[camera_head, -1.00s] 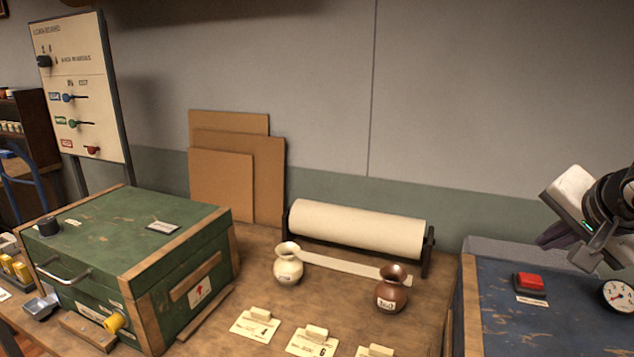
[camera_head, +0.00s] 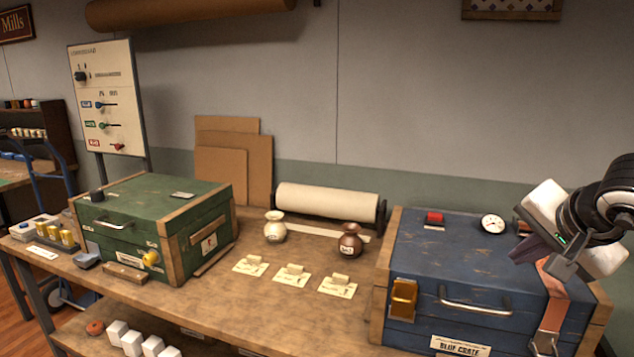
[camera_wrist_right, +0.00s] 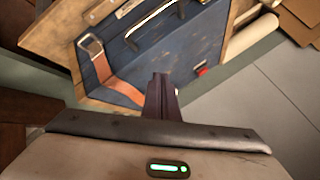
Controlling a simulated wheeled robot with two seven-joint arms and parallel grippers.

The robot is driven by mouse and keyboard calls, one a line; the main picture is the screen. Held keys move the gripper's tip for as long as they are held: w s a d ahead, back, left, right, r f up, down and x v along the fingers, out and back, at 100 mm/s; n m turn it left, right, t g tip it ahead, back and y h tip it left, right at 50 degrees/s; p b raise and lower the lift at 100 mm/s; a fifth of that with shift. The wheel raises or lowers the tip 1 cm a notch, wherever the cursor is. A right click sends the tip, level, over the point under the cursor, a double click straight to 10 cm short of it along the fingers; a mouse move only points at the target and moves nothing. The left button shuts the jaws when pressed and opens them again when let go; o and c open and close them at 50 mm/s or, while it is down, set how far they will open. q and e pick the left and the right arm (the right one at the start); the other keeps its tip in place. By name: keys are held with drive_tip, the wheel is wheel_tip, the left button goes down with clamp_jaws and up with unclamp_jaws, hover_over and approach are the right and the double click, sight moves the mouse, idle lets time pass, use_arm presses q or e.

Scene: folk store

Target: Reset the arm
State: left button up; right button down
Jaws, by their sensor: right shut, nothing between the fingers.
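My right gripper (camera_head: 527,250) is at the right of the head view, above the right part of the blue crate (camera_head: 440,262). Its fingers are shut with nothing between them. In the right wrist view the closed fingers (camera_wrist_right: 162,92) point toward the crate, which shows upside down with its leather strap (camera_wrist_right: 118,86) and red button (camera_wrist_right: 201,70). The fingers look apart from the crate. My left gripper is in neither view.
A green crate (camera_head: 150,205) stands at the left of the wooden table (camera_head: 235,305). A cream vase (camera_head: 275,232), a brown vase (camera_head: 350,243), numbered cards (camera_head: 292,275) and a paper roll (camera_head: 327,202) stand between the crates. A control board (camera_head: 106,95) stands behind the green crate.

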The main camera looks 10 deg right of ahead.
drive_tip(key=a+f+m+g+y, duration=0.15)
drive_tip(key=a+f+y, duration=0.4)
drive_tip(key=a, duration=0.55)
drive_tip(key=a+f+g+y, duration=0.2)
drive_tip(key=a+f+y, duration=0.3)
drive_tip(key=a, duration=0.6)
drive_tip(key=s+a+r+m+t+y, duration=0.1)
drive_tip(key=s+a+m+t+y, duration=0.3)
drive_tip(key=a+m+y, duration=0.8)
drive_tip(key=d+f+m+t+h, duration=0.35)
drive_tip(key=f+m+h, duration=0.45)
drive_tip(key=m, duration=0.8)
drive_tip(key=d+f+m+t+h, duration=0.3)
drive_tip(key=d+f+m+h, duration=0.3)
drive_tip(key=f+m, duration=0.75)
drive_tip(key=s+f+m+g+h, duration=0.3)
drive_tip(key=s+f+m+g, duration=0.4)
drive_tip(key=s+f+m, duration=0.6)
drive_tip(key=s+f, duration=0.2)
drive_tip(key=s, duration=0.1)
drive_tip(key=shift+d, duration=0.15)
